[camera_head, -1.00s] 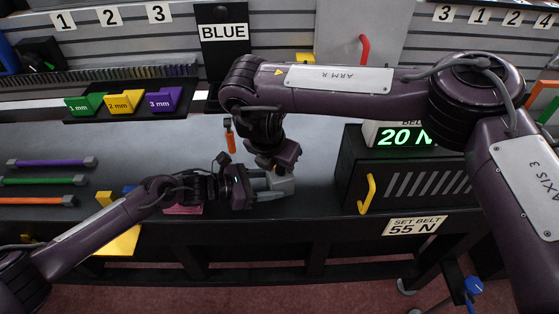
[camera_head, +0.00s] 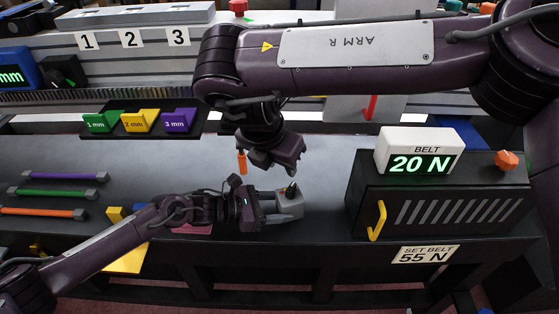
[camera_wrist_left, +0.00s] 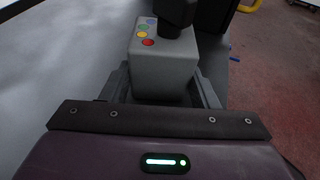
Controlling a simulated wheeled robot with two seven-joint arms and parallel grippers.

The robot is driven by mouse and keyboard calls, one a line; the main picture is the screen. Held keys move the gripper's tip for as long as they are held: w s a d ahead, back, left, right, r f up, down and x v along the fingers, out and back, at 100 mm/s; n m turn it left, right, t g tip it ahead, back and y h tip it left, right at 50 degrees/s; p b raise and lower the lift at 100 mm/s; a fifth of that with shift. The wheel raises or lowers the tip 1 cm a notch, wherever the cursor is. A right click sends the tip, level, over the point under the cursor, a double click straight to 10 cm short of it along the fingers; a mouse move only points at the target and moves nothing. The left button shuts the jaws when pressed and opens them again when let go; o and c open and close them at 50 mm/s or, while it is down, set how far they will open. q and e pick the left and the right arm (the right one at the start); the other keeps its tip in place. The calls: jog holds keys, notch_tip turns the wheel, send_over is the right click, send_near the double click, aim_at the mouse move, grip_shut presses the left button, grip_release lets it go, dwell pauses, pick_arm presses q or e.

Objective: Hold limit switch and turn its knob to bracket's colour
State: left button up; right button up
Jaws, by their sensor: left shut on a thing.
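The grey limit switch (camera_head: 291,207) is held between the fingers of my left gripper (camera_head: 272,206), over the front of the grey table. Its black knob (camera_head: 291,190) points up. In the left wrist view the switch (camera_wrist_left: 163,72) sits between both fingers, with blue, green, yellow and red dots on top beside the dark knob (camera_wrist_left: 176,12). My right gripper (camera_head: 282,166) hangs just above the switch, apart from it; whether its jaws are open is unclear. I cannot tell which thing is the bracket. The knob's pointing direction is unclear.
A black box with a yellow handle (camera_head: 377,220) and a belt display (camera_head: 418,152) reading 20 N stands right of the switch. Green, yellow and purple shims (camera_head: 138,121) stand behind. Coloured rods (camera_head: 58,191) lie at left. An orange-handled tool (camera_head: 241,162) is near my right gripper.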

pick_arm(q)
jog(key=o, duration=0.8)
jog(key=shift+o, duration=0.2)
jog(key=shift+a, duration=0.1)
jog(key=v, duration=1.1)
jog(key=shift+s+a+r, duration=0.15)
jog(key=shift+s+a, duration=0.05)
jog(key=shift+a, duration=0.1)
jog(key=shift+s, duration=0.1)
